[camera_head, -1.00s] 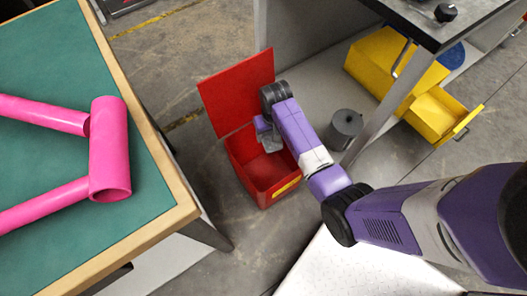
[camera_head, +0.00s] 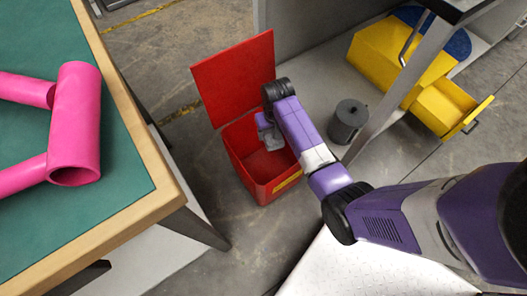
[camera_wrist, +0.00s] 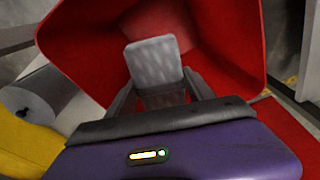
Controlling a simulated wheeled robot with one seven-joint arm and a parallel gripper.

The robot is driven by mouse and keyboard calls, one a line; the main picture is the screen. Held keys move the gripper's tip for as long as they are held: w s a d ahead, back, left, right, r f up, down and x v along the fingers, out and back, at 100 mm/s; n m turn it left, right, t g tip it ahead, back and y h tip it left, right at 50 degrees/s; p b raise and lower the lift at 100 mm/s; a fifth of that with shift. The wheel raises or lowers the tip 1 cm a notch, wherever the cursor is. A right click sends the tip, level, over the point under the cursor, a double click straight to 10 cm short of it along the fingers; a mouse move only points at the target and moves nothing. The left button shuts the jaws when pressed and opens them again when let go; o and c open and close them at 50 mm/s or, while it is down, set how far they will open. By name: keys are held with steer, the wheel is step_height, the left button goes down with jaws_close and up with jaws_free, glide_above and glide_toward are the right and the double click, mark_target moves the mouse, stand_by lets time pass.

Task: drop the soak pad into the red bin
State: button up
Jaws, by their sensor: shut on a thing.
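The red bin (camera_head: 236,152) stands on the floor with its lid (camera_head: 236,78) raised at the back. My gripper (camera_head: 267,131) is over the bin's opening, partly hidden by my wrist. In the wrist view my gripper (camera_wrist: 160,92) is shut on the soak pad (camera_wrist: 155,61), a light grey quilted square. The pad sticks out beyond the fingertips, with the red inside of the bin (camera_wrist: 225,50) behind it. In the head view the pad shows only as a small grey patch at the fingers. I cannot tell its exact height against the rim.
A green-topped table (camera_head: 112,205) with a pink tube frame (camera_head: 74,130) is at the left. A dark grey roll (camera_head: 347,121) stands right of the bin. A yellow cabinet (camera_head: 385,62) with an open drawer (camera_head: 445,105) stands farther right, by a table leg (camera_head: 385,95).

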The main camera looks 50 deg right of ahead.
steer(key=o, duration=1.4)
steer(key=shift+s+a+r+p, duration=0.15)
steer(key=shift+r+p, duration=0.4)
steer(key=shift+r, duration=0.75)
steer(key=shift+s+r+p, duration=0.1)
steer(key=shift+r+p, duration=0.5)
steer(key=shift+r, duration=0.7)
steer(key=shift+s+a+r+p, duration=0.15)
steer(key=shift+r+p, duration=0.4)
steer(key=shift+r, duration=0.75)
steer(key=shift+w+d, duration=0.1)
